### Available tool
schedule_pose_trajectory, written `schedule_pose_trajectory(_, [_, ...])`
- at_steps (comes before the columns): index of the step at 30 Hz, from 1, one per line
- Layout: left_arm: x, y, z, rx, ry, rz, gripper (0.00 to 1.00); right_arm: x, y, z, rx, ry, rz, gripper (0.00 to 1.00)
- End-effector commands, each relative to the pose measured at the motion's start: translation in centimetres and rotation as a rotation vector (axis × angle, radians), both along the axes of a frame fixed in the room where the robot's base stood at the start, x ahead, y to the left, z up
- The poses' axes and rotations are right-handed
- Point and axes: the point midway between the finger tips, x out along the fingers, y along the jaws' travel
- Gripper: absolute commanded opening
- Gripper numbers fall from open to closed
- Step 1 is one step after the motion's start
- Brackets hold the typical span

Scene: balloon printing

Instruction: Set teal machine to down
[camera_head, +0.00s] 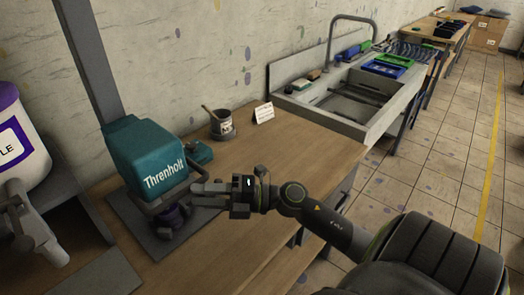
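The teal machine (148,152), marked "Threnholt", stands on the wooden table over a grey base plate (125,226). A grey bar handle (150,207) sticks out at its front, and a dark purple part (168,222) sits beneath its head. My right gripper (198,193) reaches in from the right, with its fingertips at the right end of the handle. The fingers overlap the handle in this view, so I cannot tell whether they touch or grip it.
A white and purple machine (22,160) stands at the left edge. A dark pot with a brush (221,127) and a small white card (264,113) stand behind my gripper. A sink (300,100) adjoins the table. The table's middle is clear.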

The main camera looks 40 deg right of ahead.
Motion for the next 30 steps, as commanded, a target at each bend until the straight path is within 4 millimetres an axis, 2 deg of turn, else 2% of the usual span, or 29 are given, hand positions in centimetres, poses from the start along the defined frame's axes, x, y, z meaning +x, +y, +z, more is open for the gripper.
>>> schedule_pose_trajectory(1, [0.0,0.0,-0.7,0.0,0.0,0.0,0.85,-0.5,-0.6,-0.6,-0.006,0.004,0.001,0.36])
schedule_pose_trajectory(11, [0.0,0.0,-2.2,0.0,0.0,0.0,0.85,-2.8,-3.3,-1.0,-0.005,0.005,0.001,0.36])
schedule_pose_trajectory(21, [0.0,0.0,-2.5,0.0,0.0,0.0,0.85,-4.7,-5.6,-1.2,-0.003,0.008,0.0,0.36])
schedule_pose_trajectory(30, [0.0,0.0,-1.4,0.0,0.0,0.0,0.85,-6.8,-8.1,-1.5,-0.003,0.01,0.0,0.36])
